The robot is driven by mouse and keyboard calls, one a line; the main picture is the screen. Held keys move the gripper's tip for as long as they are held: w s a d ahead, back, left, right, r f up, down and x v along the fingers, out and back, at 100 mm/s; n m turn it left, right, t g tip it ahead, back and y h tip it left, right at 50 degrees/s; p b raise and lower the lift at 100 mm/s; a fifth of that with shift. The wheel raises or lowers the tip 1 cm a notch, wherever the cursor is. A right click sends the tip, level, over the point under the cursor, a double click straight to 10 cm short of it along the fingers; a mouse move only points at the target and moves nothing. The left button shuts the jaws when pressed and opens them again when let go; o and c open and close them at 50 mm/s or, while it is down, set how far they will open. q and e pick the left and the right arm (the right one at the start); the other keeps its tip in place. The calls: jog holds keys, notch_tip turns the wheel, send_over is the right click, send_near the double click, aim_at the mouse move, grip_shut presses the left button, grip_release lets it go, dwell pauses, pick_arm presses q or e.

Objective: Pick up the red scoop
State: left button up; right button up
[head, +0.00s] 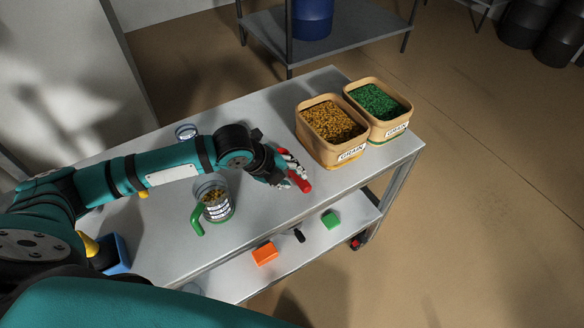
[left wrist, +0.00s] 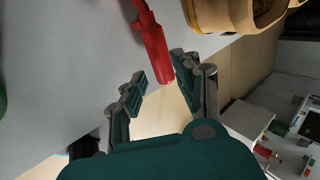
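The red scoop (head: 300,182) lies on the grey metal table, its red handle pointing toward the front edge. My left gripper (head: 281,177) is right beside the scoop and hides part of it in the head view. In the left wrist view the scoop's handle (left wrist: 156,54) is just beyond the fingertips, roughly in line with the gap between them. The left gripper (left wrist: 161,84) is open there, with a clear gap between its fingers and nothing held. My right gripper is not in view.
Two tan bins, one of brown grain (head: 330,152) and one of green grain (head: 376,102), stand at the table's right end. A measuring cup with a green handle (head: 198,222) stands under my left arm. Orange (head: 264,253) and green (head: 331,220) blocks are on the lower shelf.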

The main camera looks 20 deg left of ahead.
aim_at(298, 180)
pick_arm(q)
jog(key=shift+w+d+f, duration=0.2)
jog(key=shift+f, duration=0.2)
jog(key=shift+w+d+f+p, duration=0.15)
jog(key=shift+f+p, duration=0.15)
jog(key=p+x, duration=0.1)
jog(key=x, duration=0.3)
jog(key=shift+w+f, duration=0.15)
jog(key=shift+w, duration=0.1)
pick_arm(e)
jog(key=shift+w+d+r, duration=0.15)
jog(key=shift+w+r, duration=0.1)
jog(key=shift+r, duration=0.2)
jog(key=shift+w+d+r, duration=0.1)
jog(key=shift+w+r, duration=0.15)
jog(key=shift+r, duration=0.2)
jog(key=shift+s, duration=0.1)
pick_arm(q)
grip_shut()
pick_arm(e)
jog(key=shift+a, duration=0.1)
